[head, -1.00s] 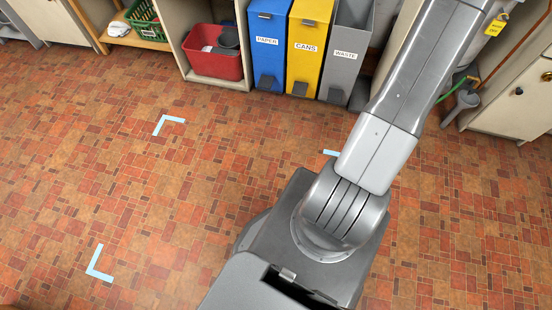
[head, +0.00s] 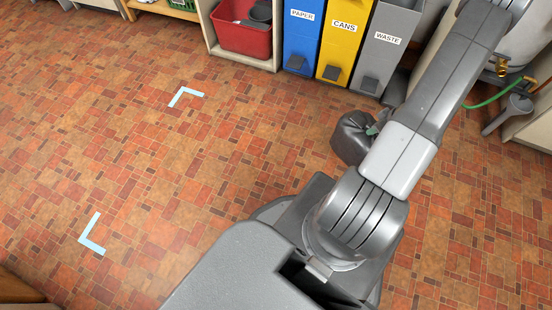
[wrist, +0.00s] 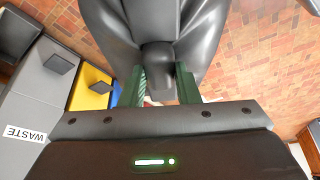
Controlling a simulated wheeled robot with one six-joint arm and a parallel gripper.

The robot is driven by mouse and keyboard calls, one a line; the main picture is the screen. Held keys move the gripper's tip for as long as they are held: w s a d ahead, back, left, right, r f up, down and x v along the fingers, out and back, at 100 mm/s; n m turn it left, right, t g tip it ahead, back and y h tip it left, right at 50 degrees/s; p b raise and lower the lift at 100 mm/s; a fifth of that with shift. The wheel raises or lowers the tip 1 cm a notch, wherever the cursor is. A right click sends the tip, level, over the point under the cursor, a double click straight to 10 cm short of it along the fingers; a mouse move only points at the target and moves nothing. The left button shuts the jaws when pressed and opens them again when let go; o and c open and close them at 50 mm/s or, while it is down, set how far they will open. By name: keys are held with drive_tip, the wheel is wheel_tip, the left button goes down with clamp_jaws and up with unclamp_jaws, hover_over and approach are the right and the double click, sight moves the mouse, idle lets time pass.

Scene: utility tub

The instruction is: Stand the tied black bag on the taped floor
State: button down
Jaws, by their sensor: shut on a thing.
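The black bag (head: 352,138) shows in the head view just left of my forearm, which hides its right part. In the wrist view the bag (wrist: 112,30) fills the top middle, dark and smooth. My gripper (wrist: 161,82) is shut on its tied neck, with a green finger on each side. I cannot tell whether the bag's bottom touches the floor. The taped floor shows two light blue corner marks, a far one (head: 186,95) and a near one (head: 91,235), left of the bag. Any marks on the right side are hidden or out of view.
Blue paper (head: 302,38), yellow cans (head: 344,42) and grey waste (head: 386,48) bins stand along the back. A red tub (head: 243,36) sits in a shelf unit beside them. A green hose (head: 487,97) is at right. The tiled floor between the marks is clear.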

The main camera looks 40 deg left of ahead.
sight(342, 158)
drive_tip(key=s+a+f+n+b, duration=0.1)
drive_tip(key=s+f, duration=0.1)
drive_tip(key=f, duration=0.1)
drive_tip(key=s+a+f+n+g+b, duration=0.1)
drive_tip(key=a+f+n+b, duration=0.1)
drive_tip(key=f, duration=0.2)
drive_tip(key=s+a+f+n+g+b, duration=0.1)
drive_tip(key=s+a+f+n, duration=0.1)
drive_tip(key=f, duration=0.1)
drive_tip(key=shift+s+f+b, duration=0.2)
drive_tip(key=shift+s+b, duration=0.1)
drive_tip(key=shift+s, duration=0.05)
drive_tip(key=shift+s+a+f+n, duration=0.15)
drive_tip(key=shift+s+f+n, duration=0.15)
drive_tip(key=shift+s+f, duration=0.05)
drive_tip(key=shift+f+b, duration=2)
drive_tip(key=shift+f, duration=3.1)
drive_tip(key=c, duration=1.1)
unclamp_jaws()
drive_tip(key=p+v, duration=0.5)
drive_tip(key=v, duration=0.7)
drive_tip(key=shift+w, duration=0.1)
